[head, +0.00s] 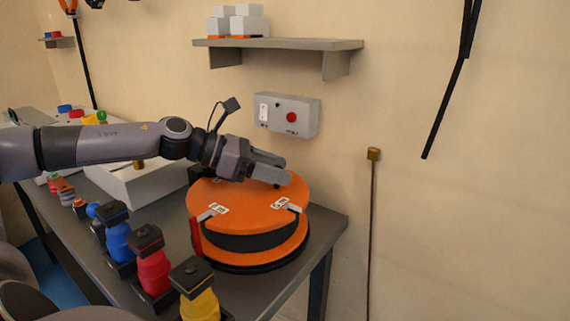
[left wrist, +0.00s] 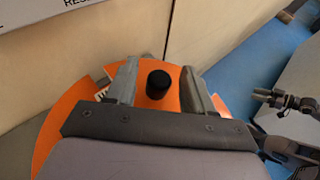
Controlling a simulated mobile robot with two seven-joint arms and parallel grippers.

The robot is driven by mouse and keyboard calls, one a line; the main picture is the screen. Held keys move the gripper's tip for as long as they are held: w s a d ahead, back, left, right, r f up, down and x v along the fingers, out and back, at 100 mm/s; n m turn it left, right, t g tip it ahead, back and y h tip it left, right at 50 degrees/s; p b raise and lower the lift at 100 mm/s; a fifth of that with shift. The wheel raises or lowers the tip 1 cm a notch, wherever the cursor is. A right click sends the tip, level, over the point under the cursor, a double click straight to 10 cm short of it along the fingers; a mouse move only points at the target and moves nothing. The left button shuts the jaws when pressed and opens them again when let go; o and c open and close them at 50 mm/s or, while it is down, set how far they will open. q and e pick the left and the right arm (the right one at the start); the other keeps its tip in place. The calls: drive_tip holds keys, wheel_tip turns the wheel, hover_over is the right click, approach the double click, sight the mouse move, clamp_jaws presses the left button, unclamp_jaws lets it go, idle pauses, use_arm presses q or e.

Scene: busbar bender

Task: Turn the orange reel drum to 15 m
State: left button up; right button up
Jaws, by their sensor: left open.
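The orange reel drum (head: 240,205) lies flat on the grey workbench in the head view, with a dark band between its orange top and lower flange. Two small white labels sit at its front rim. A red pointer (head: 196,238) stands at its left side. My left gripper (head: 279,175) is over the far right part of the drum's top. In the left wrist view my left gripper (left wrist: 158,82) is open, with a black knob (left wrist: 158,85) of the drum between its fingers. The label writing is too small to read. My right gripper is not seen in the head view.
Blue (head: 118,241), red (head: 153,272) and yellow (head: 198,300) bottle-like items with black tops stand along the bench front. A control box with a red button (head: 291,117) and a shelf (head: 280,44) with white blocks are on the wall behind.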

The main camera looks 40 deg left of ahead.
use_arm(q)
drive_tip(key=shift+p+x, duration=0.85)
drive_tip(key=shift+x, duration=0.3)
drive_tip(key=shift+w, duration=0.1)
clamp_jaws()
